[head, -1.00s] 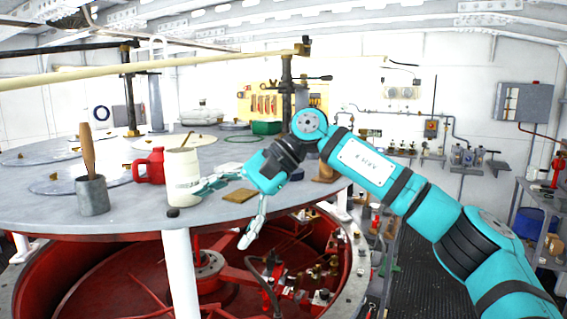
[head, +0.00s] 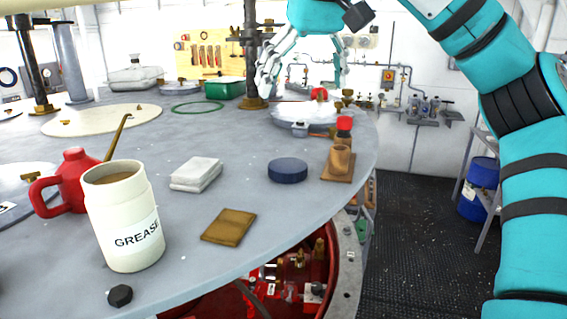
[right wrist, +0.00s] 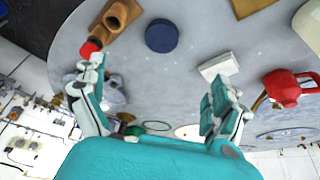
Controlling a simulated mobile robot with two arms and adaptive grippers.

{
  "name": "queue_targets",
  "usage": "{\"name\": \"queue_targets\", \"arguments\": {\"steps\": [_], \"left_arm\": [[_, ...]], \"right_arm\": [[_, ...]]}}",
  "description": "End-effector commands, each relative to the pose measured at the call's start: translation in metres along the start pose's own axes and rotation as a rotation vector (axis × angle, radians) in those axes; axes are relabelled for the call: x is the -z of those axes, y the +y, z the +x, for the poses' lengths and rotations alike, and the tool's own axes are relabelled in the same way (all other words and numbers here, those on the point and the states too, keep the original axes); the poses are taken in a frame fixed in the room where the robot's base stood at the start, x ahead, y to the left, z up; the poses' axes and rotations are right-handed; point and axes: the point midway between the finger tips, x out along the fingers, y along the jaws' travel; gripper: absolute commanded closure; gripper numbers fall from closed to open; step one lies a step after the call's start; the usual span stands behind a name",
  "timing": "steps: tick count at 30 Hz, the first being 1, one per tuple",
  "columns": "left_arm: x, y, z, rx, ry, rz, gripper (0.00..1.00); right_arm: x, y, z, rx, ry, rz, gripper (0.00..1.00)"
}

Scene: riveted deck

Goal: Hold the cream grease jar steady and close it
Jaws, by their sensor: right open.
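The cream grease jar (head: 125,220) stands upright and open on the round grey table at the left of the head view, with brown grease showing inside its rim. A dark blue round disc (head: 288,170), perhaps its lid, lies flat to the right; it also shows in the right wrist view (right wrist: 162,36). My right gripper (head: 305,72) is open and empty, raised beyond the disc and well away from the jar. Its two spread fingers show in the right wrist view (right wrist: 155,82). My left gripper is not in view.
A red can (head: 75,180) stands close behind the jar. A white block (head: 196,174), a brown pad (head: 229,225), a black nut (head: 120,295) and a brown fitting (head: 339,160) lie around. The table's curved edge (head: 330,220) runs along the front right.

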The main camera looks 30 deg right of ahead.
Motion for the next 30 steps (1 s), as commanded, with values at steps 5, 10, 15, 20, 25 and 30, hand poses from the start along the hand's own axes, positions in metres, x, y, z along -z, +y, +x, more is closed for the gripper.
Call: {"name": "queue_targets", "arguments": {"steps": [5, 10, 15, 20, 25, 30], "left_arm": [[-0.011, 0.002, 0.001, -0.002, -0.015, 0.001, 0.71], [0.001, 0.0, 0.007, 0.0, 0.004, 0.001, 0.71], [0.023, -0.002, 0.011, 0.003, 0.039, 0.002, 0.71], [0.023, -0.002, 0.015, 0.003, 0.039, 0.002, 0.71], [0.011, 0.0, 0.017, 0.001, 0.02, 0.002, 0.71], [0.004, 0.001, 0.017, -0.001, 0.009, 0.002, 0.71]], "right_arm": [[0.0, -0.001, 0.006, 0.001, -0.003, 0.001, 0.01], [-0.001, -0.001, 0.036, 0.002, -0.008, -0.001, 0.01], [-0.001, -0.001, 0.072, 0.002, -0.008, -0.001, 0.01], [-0.001, -0.001, 0.101, 0.002, -0.006, 0.001, 0.01], [-0.001, -0.001, 0.119, 0.003, -0.003, 0.001, 0.01], [0.0, -0.001, 0.123, 0.003, -0.001, 0.002, 0.01]]}}
